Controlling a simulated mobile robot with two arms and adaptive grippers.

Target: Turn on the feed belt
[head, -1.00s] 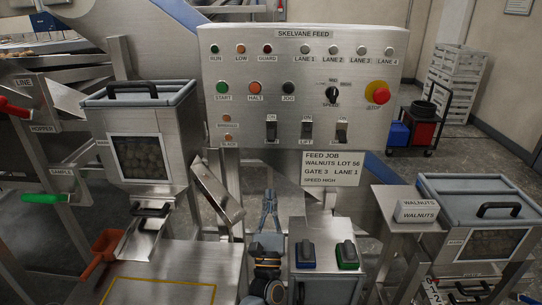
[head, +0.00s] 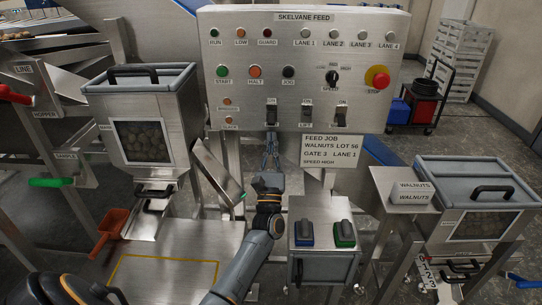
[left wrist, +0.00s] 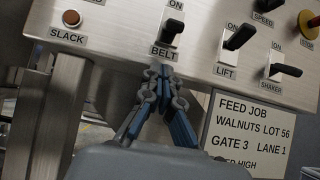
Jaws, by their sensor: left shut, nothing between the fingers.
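The grey control panel (head: 304,60) labelled SKELVANE FEED stands upright ahead. Its BELT switch (head: 271,112) is a dark lever at the left of a row of three, with an ON label above it. In the left wrist view the BELT lever (left wrist: 172,28) shows near the top; I cannot tell surely which way it is set. My left gripper (head: 270,143) is shut and empty, just below the BELT switch and apart from the lever. Its closed fingertips also show in the left wrist view (left wrist: 159,72), under the BELT label. My right gripper is not in view.
The LIFT switch (head: 306,115) and SHAKER switch (head: 341,114) sit right of BELT. A job card (head: 332,151) hangs below the panel. A red STOP button (head: 377,78) is at the right. A walnut hopper (head: 142,110) stands left.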

